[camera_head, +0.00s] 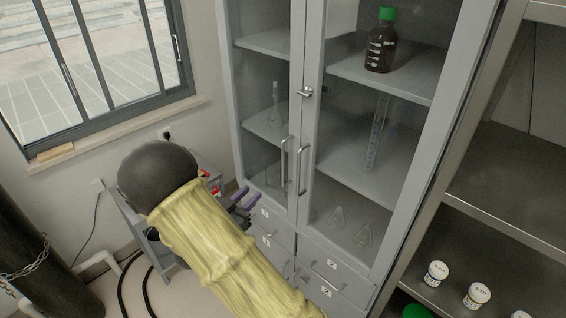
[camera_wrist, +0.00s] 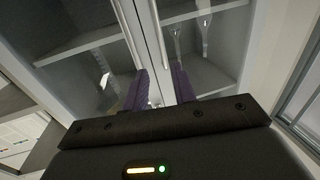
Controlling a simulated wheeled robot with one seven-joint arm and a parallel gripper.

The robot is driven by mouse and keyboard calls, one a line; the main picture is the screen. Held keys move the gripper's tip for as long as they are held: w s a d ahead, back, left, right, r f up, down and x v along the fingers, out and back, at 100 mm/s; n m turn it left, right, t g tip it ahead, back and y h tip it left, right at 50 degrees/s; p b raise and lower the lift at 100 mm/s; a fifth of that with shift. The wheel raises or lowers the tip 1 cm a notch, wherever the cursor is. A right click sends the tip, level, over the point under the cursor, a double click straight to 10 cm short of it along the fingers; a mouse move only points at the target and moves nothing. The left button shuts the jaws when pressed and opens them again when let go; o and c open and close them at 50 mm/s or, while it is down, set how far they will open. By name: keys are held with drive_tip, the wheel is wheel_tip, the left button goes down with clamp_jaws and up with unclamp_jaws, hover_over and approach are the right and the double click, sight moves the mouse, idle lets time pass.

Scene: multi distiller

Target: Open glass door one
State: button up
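A grey cabinet has two glass doors, both looking closed. The left glass door (camera_head: 262,130) and the right glass door (camera_head: 385,130) each have a vertical bar handle near the centre seam: the left handle (camera_head: 284,160) and the right handle (camera_head: 302,170). A small latch (camera_head: 305,92) sits above them. I cannot read a number on the doors themselves. My gripper (camera_head: 244,198), with purple fingers, is in front of the lower left door, left of and below the left handle. In the wrist view its fingers (camera_wrist: 160,88) are apart, pointing at the door frames, with no handle clearly held.
Numbered drawers (camera_head: 328,275) lie below the doors. Behind the glass stand a brown bottle with a green cap (camera_head: 381,42), a graduated cylinder (camera_head: 377,133) and flasks. Open shelves (camera_head: 500,225) with small jars are at right. A grey cart (camera_head: 207,178) stands behind my arm, beside the window wall.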

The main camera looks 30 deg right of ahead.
drive_tip(key=p, duration=0.6)
hover_over(283, 183)
drive_tip(key=shift+w+d, duration=0.2)
drive_tip(key=shift+w, duration=0.1)
drive_tip(key=shift+c, duration=0.2)
clamp_jaws()
